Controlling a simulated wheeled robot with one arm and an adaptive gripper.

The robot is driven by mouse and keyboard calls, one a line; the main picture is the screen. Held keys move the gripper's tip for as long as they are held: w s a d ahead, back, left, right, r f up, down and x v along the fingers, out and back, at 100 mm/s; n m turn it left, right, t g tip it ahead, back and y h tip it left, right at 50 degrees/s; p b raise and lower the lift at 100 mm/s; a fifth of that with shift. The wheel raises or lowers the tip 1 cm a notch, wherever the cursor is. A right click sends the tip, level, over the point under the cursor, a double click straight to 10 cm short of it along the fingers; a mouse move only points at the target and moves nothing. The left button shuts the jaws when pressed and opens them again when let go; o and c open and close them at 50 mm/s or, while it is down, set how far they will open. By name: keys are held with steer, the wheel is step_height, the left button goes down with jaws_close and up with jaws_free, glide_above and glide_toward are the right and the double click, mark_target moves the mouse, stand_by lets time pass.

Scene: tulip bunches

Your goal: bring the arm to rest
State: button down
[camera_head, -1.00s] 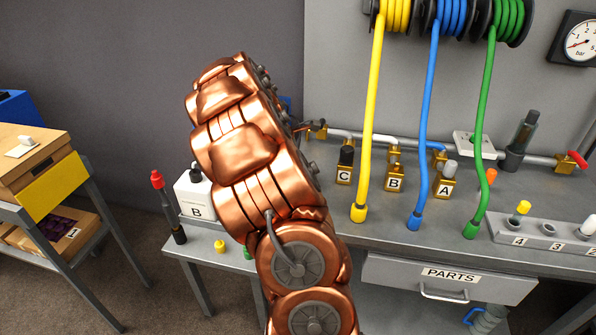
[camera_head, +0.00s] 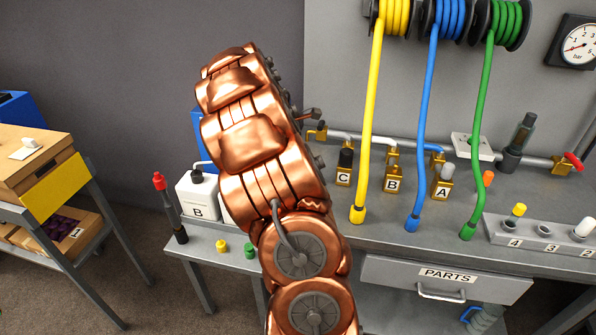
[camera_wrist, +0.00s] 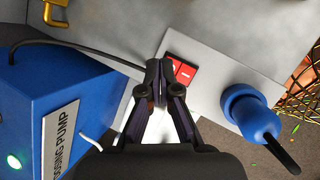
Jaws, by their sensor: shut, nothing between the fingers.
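My arm, in copper-coloured segments, rises through the middle of the head view and leans to the left. In that view my gripper cannot be made out behind the arm. In the wrist view my gripper (camera_wrist: 157,82) shows at the centre, its dark fingertips together and nothing between them. The fingertips appear over a pale surface, beside a red switch (camera_wrist: 182,71). Whether they touch anything cannot be told.
In the wrist view a blue box with a PUMP label (camera_wrist: 60,140) is at left and a blue fitting (camera_wrist: 250,115) at right. In the head view yellow (camera_head: 366,130), blue (camera_head: 425,130) and green (camera_head: 481,130) hoses hang right of my arm. A bottle marked B (camera_head: 197,197) stands left.

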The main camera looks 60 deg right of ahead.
steer(key=shift+w+d+r+p, duration=0.1)
steer(key=shift+d+r+p, duration=0.1)
steer(key=shift+r, duration=0.25)
steer(key=shift+w+d+r+p, duration=0.1)
steer(key=shift+r+p, duration=0.1)
steer(key=shift+r, duration=0.25)
steer(key=shift+s, duration=0.1)
steer(key=s+a+r+m+y, duration=0.1)
steer(key=a+r+m, duration=0.2)
steer(key=a, duration=1)
steer(key=s+a+r+m+y, duration=0.1)
steer(key=s+a+r+m, duration=0.15)
steer(key=a, duration=1.15)
steer(key=s+a+f+m+y, duration=0.1)
steer(key=s+a, duration=0.7)
steer(key=a, duration=0.3)
steer(key=s+a+f+m+y, duration=0.1)
steer(key=s+a+m+y, duration=0.1)
steer(key=s+a, duration=0.6)
steer(key=a, duration=0.2)
steer(key=shift+a+f, duration=0.35)
steer(key=shift+a, duration=0.05)
steer(key=shift+d+m, duration=0.15)
steer(key=shift+m, duration=0.2)
